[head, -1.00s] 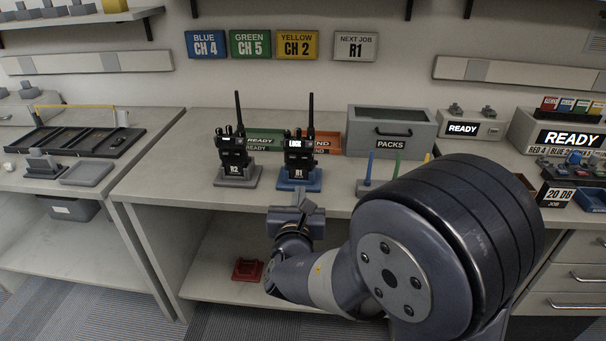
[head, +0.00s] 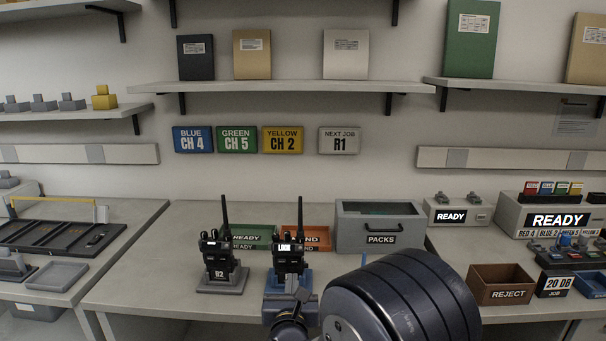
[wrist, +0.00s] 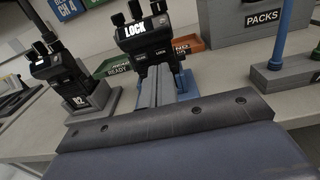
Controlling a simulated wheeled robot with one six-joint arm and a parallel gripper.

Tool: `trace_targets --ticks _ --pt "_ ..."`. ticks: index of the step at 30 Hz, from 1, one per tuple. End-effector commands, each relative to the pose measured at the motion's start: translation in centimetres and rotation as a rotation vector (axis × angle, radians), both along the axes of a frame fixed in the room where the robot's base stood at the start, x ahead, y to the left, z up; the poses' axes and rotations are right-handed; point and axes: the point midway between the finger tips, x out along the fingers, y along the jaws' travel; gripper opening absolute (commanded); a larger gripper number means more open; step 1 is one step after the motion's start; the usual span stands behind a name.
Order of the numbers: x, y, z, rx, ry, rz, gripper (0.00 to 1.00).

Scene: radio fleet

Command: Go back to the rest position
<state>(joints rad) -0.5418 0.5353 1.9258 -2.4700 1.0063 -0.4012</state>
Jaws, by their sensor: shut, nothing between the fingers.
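My gripper (wrist: 161,86) is shut and empty in the wrist view, its two grey fingers together and pointing at radio R1 (wrist: 142,40). In the head view my arm fills the bottom right of centre, and my gripper (head: 299,297) shows small in front of R1 (head: 289,255). R1 stands upright in its blue stand (head: 277,284), with a lit LOCK screen; my gripper covers part of the stand. I cannot tell whether the fingers touch anything.
Radio R2 (head: 218,252) stands upright in a grey stand to the left. A green tray (head: 254,236), an orange tray (head: 308,238) and the PACKS box (head: 380,238) are behind. A brown REJECT bin (head: 501,284) is at right. Wall shelves (head: 290,87) hang above.

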Motion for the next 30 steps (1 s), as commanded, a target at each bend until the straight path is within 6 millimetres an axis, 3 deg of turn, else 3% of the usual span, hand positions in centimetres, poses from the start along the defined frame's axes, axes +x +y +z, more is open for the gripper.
trace_targets --ticks 6,12,23,30 --pt "-3.7 0.2 -0.1 0.0 0.0 0.003 0.0" --pt "-5.1 0.1 -0.1 -0.001 0.0 0.001 0.0" --pt "-4.9 0.1 -0.1 -0.001 0.0 -0.001 0.0" --pt "-1.9 0.0 -0.1 0.0 0.0 -0.003 0.0"
